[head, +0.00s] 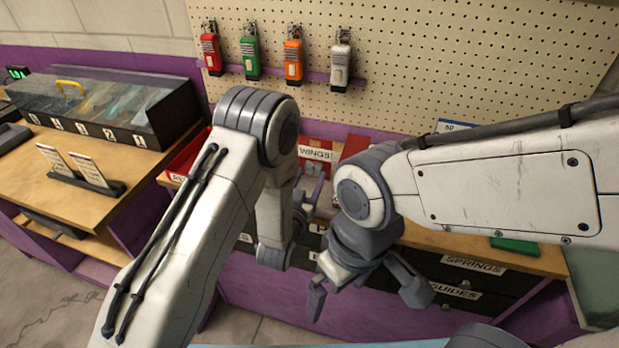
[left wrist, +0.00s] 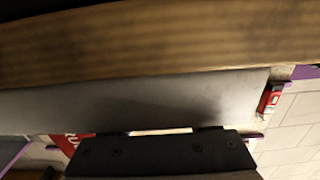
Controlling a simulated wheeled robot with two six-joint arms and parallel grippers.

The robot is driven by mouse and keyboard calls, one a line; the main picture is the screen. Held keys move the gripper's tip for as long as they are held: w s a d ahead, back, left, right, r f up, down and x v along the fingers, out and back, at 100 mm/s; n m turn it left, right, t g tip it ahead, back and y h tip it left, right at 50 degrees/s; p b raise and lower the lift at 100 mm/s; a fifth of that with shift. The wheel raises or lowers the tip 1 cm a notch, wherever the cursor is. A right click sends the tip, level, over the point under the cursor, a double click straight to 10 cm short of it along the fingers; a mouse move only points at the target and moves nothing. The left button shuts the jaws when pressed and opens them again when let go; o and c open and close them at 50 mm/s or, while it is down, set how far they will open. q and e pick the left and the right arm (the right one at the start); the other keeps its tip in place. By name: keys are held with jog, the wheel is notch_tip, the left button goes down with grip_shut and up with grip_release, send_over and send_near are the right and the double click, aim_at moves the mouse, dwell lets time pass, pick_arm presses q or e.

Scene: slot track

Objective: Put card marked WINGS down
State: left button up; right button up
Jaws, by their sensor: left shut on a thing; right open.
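In the left wrist view, a red piece with white lettering (left wrist: 70,143) shows beside the dark gripper plate; the rest is hidden. I cannot tell whether the card touches the bench. My right gripper (head: 365,292) is open and empty, hanging in front of the bench drawers.
A red tray (head: 188,155) lies left of my left arm. A side table with a numbered case (head: 120,118) and a rack of two cards (head: 88,180) stands at left. Several coloured tools (head: 250,55) hang on the pegboard (head: 430,60). Labelled drawers (head: 470,280) are below the bench.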

pick_arm(q)
jog(key=shift+f, duration=0.2)
jog(key=shift+f+b, duration=0.15)
jog(key=shift+b, duration=0.15)
jog(key=o, duration=1.2)
